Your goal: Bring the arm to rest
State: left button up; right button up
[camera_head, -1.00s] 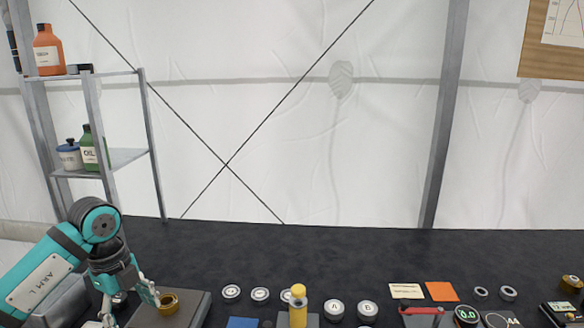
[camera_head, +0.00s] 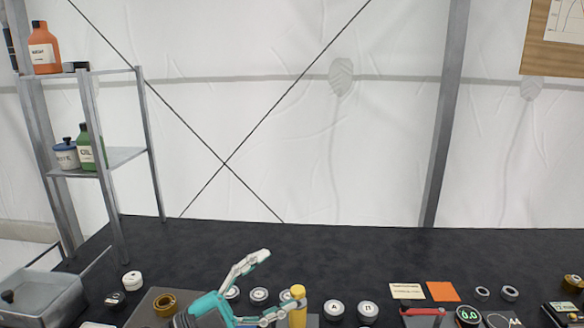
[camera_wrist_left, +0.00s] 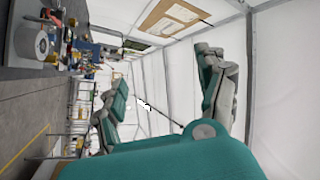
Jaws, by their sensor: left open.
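My left gripper (camera_head: 277,283) is low in the middle of the head view, teal with grey fingers spread wide and nothing between them. One finger points up and right; the other points right, close to the yellow-topped bottle (camera_head: 298,305), and I cannot tell if they touch. In the left wrist view the two fingers (camera_wrist_left: 165,85) stand well apart with only background between them. A brass ring (camera_head: 165,301) sits on a grey plate (camera_head: 142,312) to the left of the gripper, apart from it. My right gripper is not in view.
Several round lettered tins (camera_head: 334,308) stand along the dark table (camera_head: 330,250). A grey bin (camera_head: 40,298) is at the left, below a metal shelf (camera_head: 125,158) with bottles. An orange card (camera_head: 442,291) lies at the right. The table's back strip is clear.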

pick_arm(q)
jog(key=w+a+f+n+t+y, duration=0.1)
jog(key=a+f+n+t+y, duration=0.1)
jog(key=a+n+t+y, duration=0.5)
jog(key=w+a+f+n+t+y, duration=0.2)
jog(key=a+n+t+y, duration=0.25)
jog(key=n, duration=0.45)
jog(key=s+a+f+n+g+y, duration=0.3)
jog(key=f+g+y, duration=0.1)
jog(key=f, duration=0.3)
jog(key=s+a+f+n+g+y, duration=0.3)
jog(key=a+f+y, duration=0.15)
jog(key=f, duration=0.35)
jog(key=s+d+f+g+h, duration=0.1)
jog(key=s+f+g, duration=0.45)
jog(key=s, duration=0.55)
jog(key=s+d+f+g, duration=0.1)
jog(key=s+f+g, duration=0.5)
jog(key=s, duration=0.4)
notch_tip(320, 180, down, 26)
jog(key=s, duration=0.1)
jog(key=s+a+f+m+g, duration=0.1)
jog(key=s+a+f, duration=0.2)
jog(key=s+f, duration=1.4)
jog(key=shift+s+f+g, duration=0.2)
jog(key=shift+f+g, duration=0.15)
jog(key=shift+g, duration=0.05)
